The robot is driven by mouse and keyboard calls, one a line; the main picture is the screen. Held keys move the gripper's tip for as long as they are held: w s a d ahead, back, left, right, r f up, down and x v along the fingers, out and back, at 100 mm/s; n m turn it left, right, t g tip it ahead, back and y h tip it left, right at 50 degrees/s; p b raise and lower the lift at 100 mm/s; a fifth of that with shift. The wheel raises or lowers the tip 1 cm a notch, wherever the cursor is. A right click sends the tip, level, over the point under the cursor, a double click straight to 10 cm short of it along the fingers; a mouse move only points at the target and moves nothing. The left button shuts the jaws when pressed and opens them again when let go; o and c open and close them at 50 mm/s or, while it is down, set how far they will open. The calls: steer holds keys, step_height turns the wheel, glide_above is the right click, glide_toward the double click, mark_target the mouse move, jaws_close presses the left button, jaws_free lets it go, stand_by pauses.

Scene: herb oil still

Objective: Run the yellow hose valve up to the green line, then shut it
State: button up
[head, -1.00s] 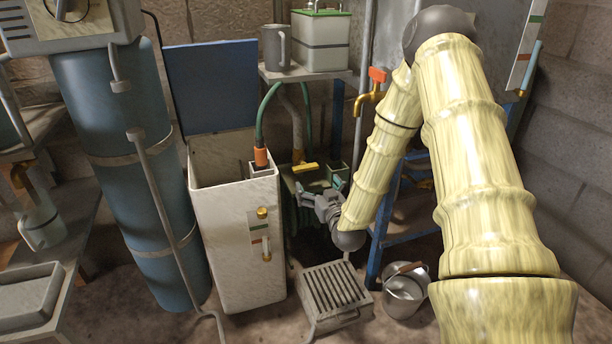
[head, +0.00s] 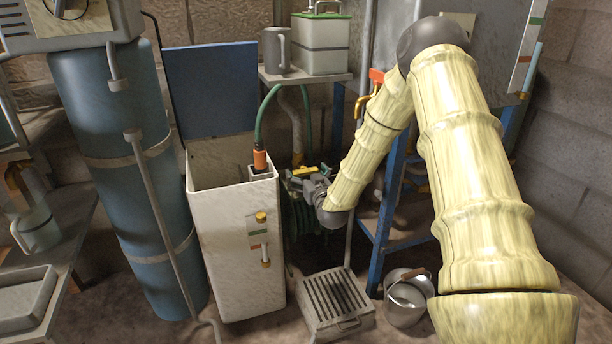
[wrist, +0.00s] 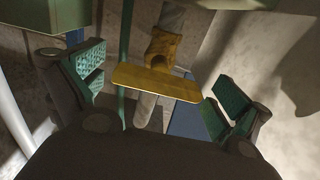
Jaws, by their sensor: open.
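The yellow hose valve handle (head: 303,171) is a flat bar on a pipe behind the right side of the white tank (head: 237,270). In the wrist view the yellow bar (wrist: 157,82) lies crosswise, below a brass-coloured valve body. My gripper (head: 304,180) is at the handle in the head view. In the wrist view its two teal-padded fingers (wrist: 157,90) stand apart on either side of the bar; I cannot tell whether they touch it. The water level inside is hidden.
A green hose (head: 259,118) ends in an orange fitting (head: 260,159) at the tank's corner. The tank's blue lid (head: 212,88) stands open. A red-handled tap (head: 376,77) is beside my arm. A slatted step (head: 337,303) and metal bucket (head: 408,298) stand on the floor.

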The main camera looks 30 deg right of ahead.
steer(key=c, duration=1)
